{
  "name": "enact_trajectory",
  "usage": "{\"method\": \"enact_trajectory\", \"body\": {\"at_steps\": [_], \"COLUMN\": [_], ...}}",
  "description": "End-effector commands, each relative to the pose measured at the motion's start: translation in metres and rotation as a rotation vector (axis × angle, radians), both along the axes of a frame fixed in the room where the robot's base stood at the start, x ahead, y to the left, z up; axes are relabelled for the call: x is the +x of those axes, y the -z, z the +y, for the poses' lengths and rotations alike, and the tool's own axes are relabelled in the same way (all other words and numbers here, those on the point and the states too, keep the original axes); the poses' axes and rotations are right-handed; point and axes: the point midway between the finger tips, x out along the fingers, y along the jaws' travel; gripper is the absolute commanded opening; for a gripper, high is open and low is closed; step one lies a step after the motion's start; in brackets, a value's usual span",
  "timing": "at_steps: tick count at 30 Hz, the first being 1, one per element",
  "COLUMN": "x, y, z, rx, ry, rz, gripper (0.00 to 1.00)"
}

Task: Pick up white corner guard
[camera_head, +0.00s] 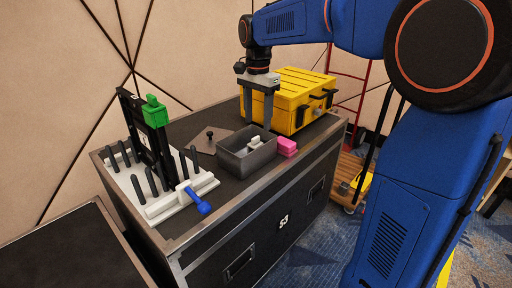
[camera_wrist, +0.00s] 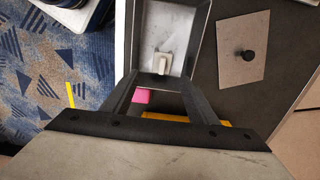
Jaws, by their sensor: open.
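A small white corner guard (camera_head: 254,141) lies inside the grey open bin (camera_head: 230,162) on top of the black case. In the wrist view the white corner guard (camera_wrist: 161,63) rests on the bin floor, near the bin wall closest to my gripper. My gripper (camera_head: 258,125) points down above the far side of the bin, its two fingers apart and empty. In the wrist view the fingers of my gripper (camera_wrist: 158,80) reach toward the bin's near edge, one on each side, with nothing between them. I cannot tell whether they touch the bin.
A pink block (camera_head: 287,147) sits right beside the bin. A yellow toolbox (camera_head: 298,92) stands behind it. A flat plate with a black knob (camera_head: 210,134) lies left of the bin. A white rack (camera_head: 160,205) with black pegs, a green block and a blue-handled item fills the left end.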

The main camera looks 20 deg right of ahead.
Motion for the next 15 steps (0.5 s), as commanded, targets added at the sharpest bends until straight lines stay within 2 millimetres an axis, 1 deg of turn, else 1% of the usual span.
{"method": "enact_trajectory", "body": {"at_steps": [1,6,15], "x": [-0.001,0.0,0.0], "y": [0.009,0.033,0.052], "z": [0.0,0.0,0.002], "rx": [-0.001,0.0,0.0], "ry": [0.0,-0.001,-0.001], "rz": [0.003,0.001,0.001], "gripper": [0.53,0.53,0.53]}}
